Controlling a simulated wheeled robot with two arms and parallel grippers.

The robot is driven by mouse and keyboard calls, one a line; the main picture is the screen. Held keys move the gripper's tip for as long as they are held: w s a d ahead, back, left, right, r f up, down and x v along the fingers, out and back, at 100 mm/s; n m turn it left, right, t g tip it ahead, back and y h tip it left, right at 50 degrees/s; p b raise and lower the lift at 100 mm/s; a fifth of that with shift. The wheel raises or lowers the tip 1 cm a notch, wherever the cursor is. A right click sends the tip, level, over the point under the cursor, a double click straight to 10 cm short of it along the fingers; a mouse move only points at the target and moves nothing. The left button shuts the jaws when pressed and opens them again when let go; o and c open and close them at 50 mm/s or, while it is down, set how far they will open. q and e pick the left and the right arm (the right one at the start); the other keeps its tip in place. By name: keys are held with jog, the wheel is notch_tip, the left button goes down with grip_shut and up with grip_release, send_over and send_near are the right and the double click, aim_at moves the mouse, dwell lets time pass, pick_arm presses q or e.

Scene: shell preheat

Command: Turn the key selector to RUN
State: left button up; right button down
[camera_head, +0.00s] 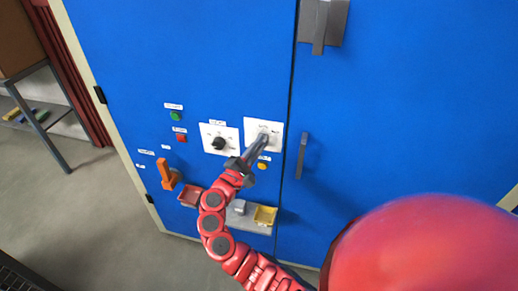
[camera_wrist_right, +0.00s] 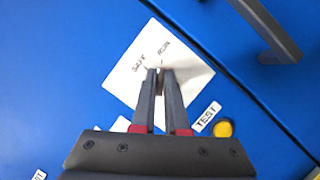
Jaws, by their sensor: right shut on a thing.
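The key selector's white plate (camera_head: 252,126) is on the blue cabinet front, left of the door seam. It fills the middle of the right wrist view (camera_wrist_right: 125,82), with two small printed labels near its centre; the right one seems to read RUN. My right gripper (camera_head: 265,138) reaches the plate's middle. In the wrist view its two fingertips (camera_wrist_right: 159,72) are close together, shut on the key selector at the plate. The key selector itself is mostly hidden between the fingers, so its pointing direction cannot be told. My left gripper is not in view.
Left of the plate are a black rotary knob (camera_head: 218,143), a green button (camera_head: 176,115), a red button (camera_head: 181,138) and an orange handle (camera_head: 167,175). A yellow button (camera_wrist_right: 223,128) is below. A door handle (camera_head: 301,155) stands right. Small trays (camera_head: 265,214) sit below.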

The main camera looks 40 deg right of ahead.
jog(key=shift+m, duration=0.6)
jog(key=c, duration=0.9)
grip_release()
jog(key=shift+c, duration=0.2)
jog(key=b+v, duration=0.3)
jog(key=v, duration=1.4)
jog(key=shift+a+r, duration=0.2)
jog(key=shift+a, duration=0.1)
jog(key=shift+w, duration=0.1)
